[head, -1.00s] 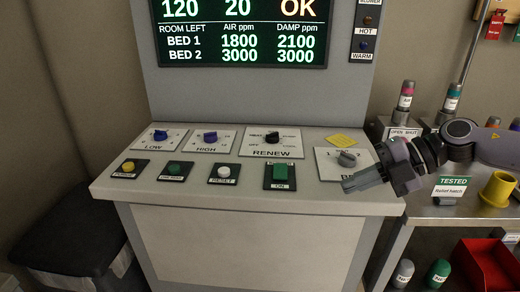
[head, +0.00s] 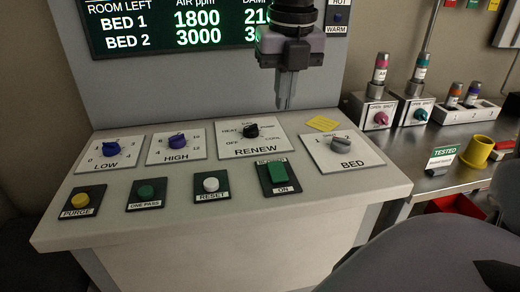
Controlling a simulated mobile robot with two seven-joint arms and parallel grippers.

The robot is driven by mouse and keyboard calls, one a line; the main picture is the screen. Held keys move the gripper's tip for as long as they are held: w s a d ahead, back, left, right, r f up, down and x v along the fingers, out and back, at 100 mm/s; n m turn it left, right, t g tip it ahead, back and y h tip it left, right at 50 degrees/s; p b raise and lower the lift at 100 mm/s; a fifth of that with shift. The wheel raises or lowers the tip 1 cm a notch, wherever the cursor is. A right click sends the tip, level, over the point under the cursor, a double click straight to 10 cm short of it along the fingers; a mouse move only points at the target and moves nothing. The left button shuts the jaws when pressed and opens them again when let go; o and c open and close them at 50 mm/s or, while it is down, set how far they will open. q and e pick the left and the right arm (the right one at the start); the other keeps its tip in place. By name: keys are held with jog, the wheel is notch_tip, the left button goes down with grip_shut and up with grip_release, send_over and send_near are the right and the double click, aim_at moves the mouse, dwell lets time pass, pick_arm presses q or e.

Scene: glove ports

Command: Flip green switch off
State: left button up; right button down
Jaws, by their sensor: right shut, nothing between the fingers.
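The green switch (head: 278,172) is a green rocker on a black plate at the front right of the sloped console panel. An "ON" label shows below it, and lettering above it is too small to read. My right gripper (head: 284,106) points down from the top of the head view, behind the switch and above the back edge of the panel. Its fingers are shut and empty, apart from the switch. My left gripper is not in view.
Close by are the RENEW knob (head: 251,131), BED knob (head: 341,142), white RESET button (head: 211,185) and a yellow note (head: 322,123). The display (head: 165,30) stands behind. A metal bench (head: 425,185) with a yellow cup (head: 478,151) is at right.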

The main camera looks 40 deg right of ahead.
aim_at(278, 165)
jog(key=shift+r, duration=0.15)
pick_arm(q)
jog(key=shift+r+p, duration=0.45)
jog(key=shift+p, duration=0.05)
pick_arm(e)
jog(key=f, duration=0.4)
jog(key=w+f, duration=0.1)
jog(key=f, duration=0.9)
jog(key=shift+w+d, duration=0.2)
jog(key=shift+d, duration=0.2)
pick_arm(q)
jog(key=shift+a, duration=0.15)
pick_arm(e)
jog(key=shift+d, duration=0.15)
